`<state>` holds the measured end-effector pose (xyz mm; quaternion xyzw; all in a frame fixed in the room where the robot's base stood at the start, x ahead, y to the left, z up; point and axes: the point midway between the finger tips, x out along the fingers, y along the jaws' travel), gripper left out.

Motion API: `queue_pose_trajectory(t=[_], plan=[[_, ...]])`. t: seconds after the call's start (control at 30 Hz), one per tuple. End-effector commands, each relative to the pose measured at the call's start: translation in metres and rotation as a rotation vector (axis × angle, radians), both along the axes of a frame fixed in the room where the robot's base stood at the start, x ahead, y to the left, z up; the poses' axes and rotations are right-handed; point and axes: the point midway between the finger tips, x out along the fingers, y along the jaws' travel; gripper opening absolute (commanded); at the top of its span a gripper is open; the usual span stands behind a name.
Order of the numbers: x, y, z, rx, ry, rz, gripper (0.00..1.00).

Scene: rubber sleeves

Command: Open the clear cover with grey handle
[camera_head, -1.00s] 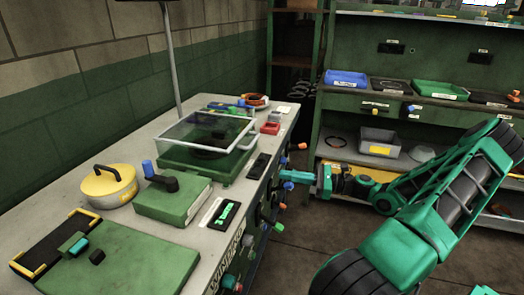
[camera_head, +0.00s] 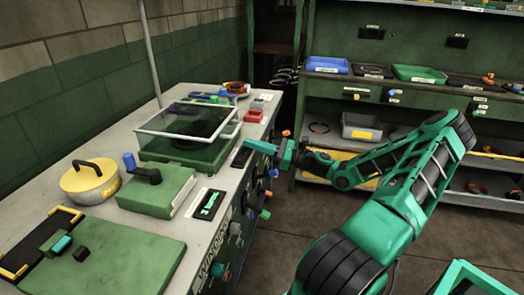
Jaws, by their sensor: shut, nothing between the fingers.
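The clear cover (camera_head: 188,120) has a pale frame and sits over a green box (camera_head: 178,152) on the workbench. It looks lowered over the box, slightly tilted. Its grey handle (camera_head: 232,131) is on the right side, facing my arm. My gripper (camera_head: 256,145) is just right of the handle, near the bench's right edge. It appears apart from the handle. Its fingers are shut with nothing seen between them. A dark round shape shows through the cover.
Coloured knobs (camera_head: 265,214) stick out from the bench front. A shelf unit (camera_head: 400,115) stands behind; the floor between is open.

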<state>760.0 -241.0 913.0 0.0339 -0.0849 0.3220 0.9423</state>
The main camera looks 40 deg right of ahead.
Motion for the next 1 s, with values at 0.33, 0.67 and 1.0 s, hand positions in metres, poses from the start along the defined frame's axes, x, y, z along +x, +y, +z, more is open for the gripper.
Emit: queue_pose_trajectory(t=[0.33,0.67,1.0], plan=[[0.013,0.009,0.026,-0.002,0.0,-0.001,0.0],[0.013,0.013,0.027,-0.002,-0.001,0.001,0.0],[0.012,0.0,0.038,-0.025,0.023,-0.014,0.0]])
